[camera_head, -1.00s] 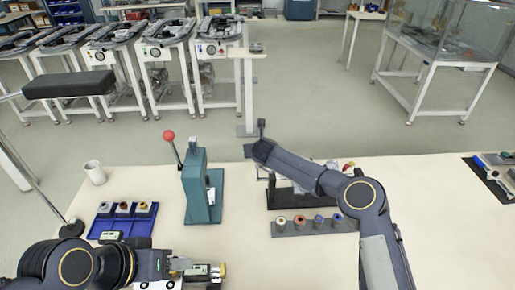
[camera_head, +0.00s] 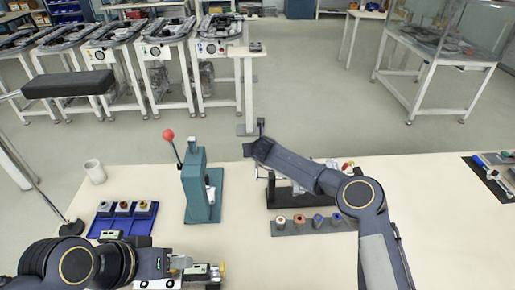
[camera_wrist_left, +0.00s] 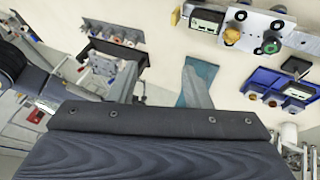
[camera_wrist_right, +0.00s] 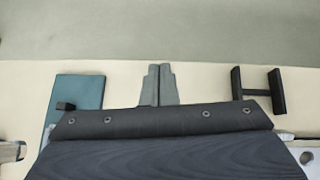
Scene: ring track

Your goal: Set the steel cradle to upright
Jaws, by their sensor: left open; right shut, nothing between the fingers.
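The steel cradle (camera_wrist_left: 103,68) shows as a silvery frame on a dark base in the left wrist view, partly covered by a finger. In the head view its black base (camera_head: 287,200) stands right of the teal press, and my right forearm hides most of the cradle. I cannot tell its tilt. My left gripper (camera_wrist_left: 160,86) is open and empty; in the head view its hand is low at the left, beside a small panel with a display. My right gripper (camera_wrist_right: 158,85) is shut and empty, between the teal press and a black H-shaped part (camera_wrist_right: 257,92).
The teal press (camera_head: 202,187) with a red-knobbed lever stands left of the cradle. A blue tray (camera_head: 112,226) and a white cup (camera_head: 95,172) are further left. A grey rack (camera_head: 300,229) of several small parts lies in front of the cradle.

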